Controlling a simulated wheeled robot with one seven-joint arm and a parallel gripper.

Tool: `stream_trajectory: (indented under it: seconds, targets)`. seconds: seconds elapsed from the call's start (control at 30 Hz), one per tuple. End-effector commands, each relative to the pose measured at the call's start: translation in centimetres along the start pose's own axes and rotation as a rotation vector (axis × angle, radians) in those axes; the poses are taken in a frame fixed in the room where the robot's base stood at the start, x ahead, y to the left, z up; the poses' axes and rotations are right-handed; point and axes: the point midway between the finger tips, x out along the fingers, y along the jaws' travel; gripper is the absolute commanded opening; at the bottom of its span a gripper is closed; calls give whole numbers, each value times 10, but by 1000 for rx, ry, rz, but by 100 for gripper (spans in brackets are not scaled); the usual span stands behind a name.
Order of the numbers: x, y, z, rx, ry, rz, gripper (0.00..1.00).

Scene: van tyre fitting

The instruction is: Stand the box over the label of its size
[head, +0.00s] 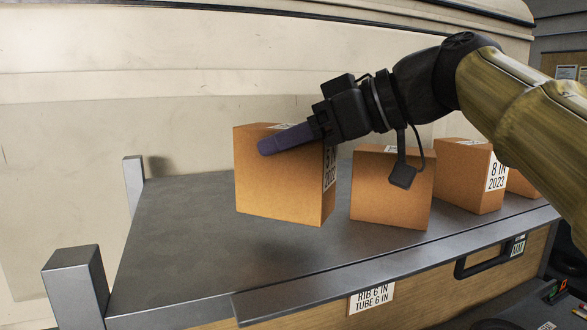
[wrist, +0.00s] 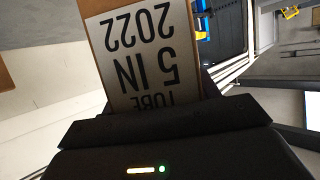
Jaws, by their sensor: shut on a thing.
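My gripper (head: 285,140) is shut on a brown cardboard box (head: 280,178), with a purple-grey finger lying across the box's upper part. The box is roughly upright over the left part of the grey shelf (head: 190,240); I cannot tell whether its base touches the shelf. Its white label faces right and is partly hidden in the head view. The wrist view shows the box's label (wrist: 145,50) upside down, reading TUBE 5 IN 2022. A size label (head: 371,299) on the shelf front reads RIB 6 IN, TUBE 6 IN. No 5 IN shelf label shows.
A similar box (head: 388,190) stands just right of the held one, partly behind my arm. A box (head: 465,178) marked 8 IN 2023 and another (head: 522,184) stand farther right. Metal posts (head: 76,285) rise at the left end. The shelf's left part is bare.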

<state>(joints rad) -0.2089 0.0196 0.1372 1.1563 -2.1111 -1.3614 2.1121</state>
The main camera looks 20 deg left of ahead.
Motion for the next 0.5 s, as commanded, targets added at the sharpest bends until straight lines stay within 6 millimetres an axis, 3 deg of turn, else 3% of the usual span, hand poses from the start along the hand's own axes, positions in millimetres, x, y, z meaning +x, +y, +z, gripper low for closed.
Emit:
stream_trajectory:
  seconds: [0.5]
  targets:
    - [4, 0, 11, 2, 1, 1, 30]
